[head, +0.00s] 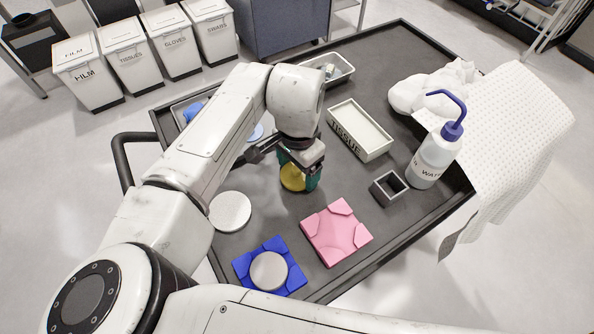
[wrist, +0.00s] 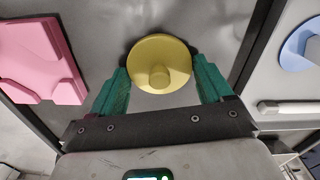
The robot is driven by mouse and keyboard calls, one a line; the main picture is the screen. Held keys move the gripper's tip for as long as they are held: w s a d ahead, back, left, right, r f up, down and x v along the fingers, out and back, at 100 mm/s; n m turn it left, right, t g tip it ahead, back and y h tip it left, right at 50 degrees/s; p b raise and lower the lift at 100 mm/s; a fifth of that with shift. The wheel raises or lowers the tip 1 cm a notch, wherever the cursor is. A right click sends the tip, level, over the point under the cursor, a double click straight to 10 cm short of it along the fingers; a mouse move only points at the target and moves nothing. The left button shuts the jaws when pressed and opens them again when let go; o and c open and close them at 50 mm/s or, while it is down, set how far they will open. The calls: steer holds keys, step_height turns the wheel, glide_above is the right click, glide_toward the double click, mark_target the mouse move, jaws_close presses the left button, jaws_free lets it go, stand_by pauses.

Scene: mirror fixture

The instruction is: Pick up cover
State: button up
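The cover appears to be the round yellow disc with a central knob (wrist: 160,76); in the head view the yellow cover (head: 291,177) is partly hidden by my gripper. My gripper (head: 298,180) points down over the dark cart top. In the wrist view the teal fingers of my gripper (wrist: 161,72) are spread wide, one on each side of the disc. The knob stands between them with clear space around it. I cannot tell whether the fingertips touch the disc's rim.
A pink fixture (head: 336,232), a blue fixture (head: 297,277) with a grey disc (head: 269,271), and another pale disc (head: 230,211) lie nearby. A tissue box (head: 362,131), a small square holder (head: 388,187) and a water bottle (head: 436,158) stand to the right.

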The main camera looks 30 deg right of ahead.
steer(key=c, duration=0.4)
steer(key=shift+r, duration=0.1)
